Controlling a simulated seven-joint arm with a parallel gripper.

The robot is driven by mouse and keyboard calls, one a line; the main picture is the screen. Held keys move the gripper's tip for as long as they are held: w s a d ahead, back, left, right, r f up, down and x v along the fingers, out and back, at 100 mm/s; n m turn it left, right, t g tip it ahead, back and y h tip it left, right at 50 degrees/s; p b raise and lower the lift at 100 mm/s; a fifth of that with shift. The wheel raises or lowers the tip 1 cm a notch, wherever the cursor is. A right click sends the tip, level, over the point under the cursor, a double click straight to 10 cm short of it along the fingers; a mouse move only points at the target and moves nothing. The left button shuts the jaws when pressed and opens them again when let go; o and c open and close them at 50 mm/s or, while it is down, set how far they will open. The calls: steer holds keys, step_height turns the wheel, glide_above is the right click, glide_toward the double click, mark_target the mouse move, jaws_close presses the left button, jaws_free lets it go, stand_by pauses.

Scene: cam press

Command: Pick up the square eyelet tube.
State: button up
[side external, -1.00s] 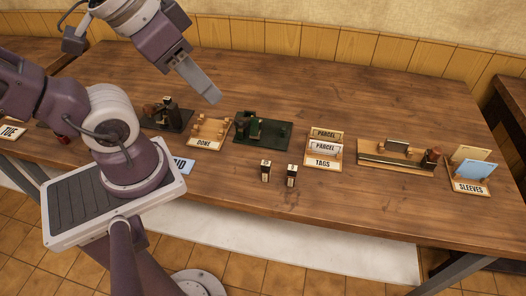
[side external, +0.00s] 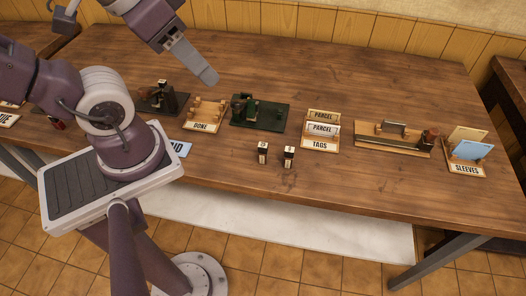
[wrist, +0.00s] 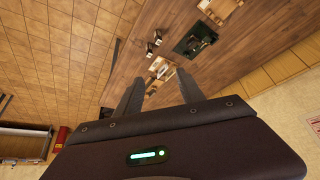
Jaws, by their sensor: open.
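Two small dark tubes with pale tops stand upright near the front of the table, a left one (side external: 263,152) and a right one (side external: 288,156). Each top carries a small mark, too small here to tell which is the square eyelet tube. Both also show in the wrist view, one at the upper right (wrist: 157,36) and one lower left (wrist: 150,49). My gripper (side external: 210,80) is high above the table, behind and left of the tubes, well apart from them. In the wrist view its two fingers (wrist: 160,88) are spread, with nothing between them.
A dark green press (side external: 262,113) stands behind the tubes. A DONE tray (side external: 203,126) is left of it, and a TAGS holder (side external: 320,144) is to the right. A wooden fixture (side external: 393,139) and a SLEEVES holder (side external: 466,168) stand farther right. The table's back is clear.

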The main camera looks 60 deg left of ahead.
steer(key=w+a+f+m+g+y, duration=0.2)
steer(key=w+a+f+m, duration=0.1)
steer(key=w+f, duration=0.25)
steer(key=m+g+h, duration=0.2)
steer(key=m+g, duration=0.2)
steer(key=m, duration=0.2)
glide_above(261, 145)
steer(key=f, duration=1.5)
steer(key=shift+w+a+f, duration=0.1)
steer(key=shift+a+f, duration=0.15)
steer(key=shift+f, duration=0.15)
steer(key=f, duration=0.6)
steer(key=shift+d+f, duration=0.25)
steer(key=shift+f, duration=0.15)
jaws_close()
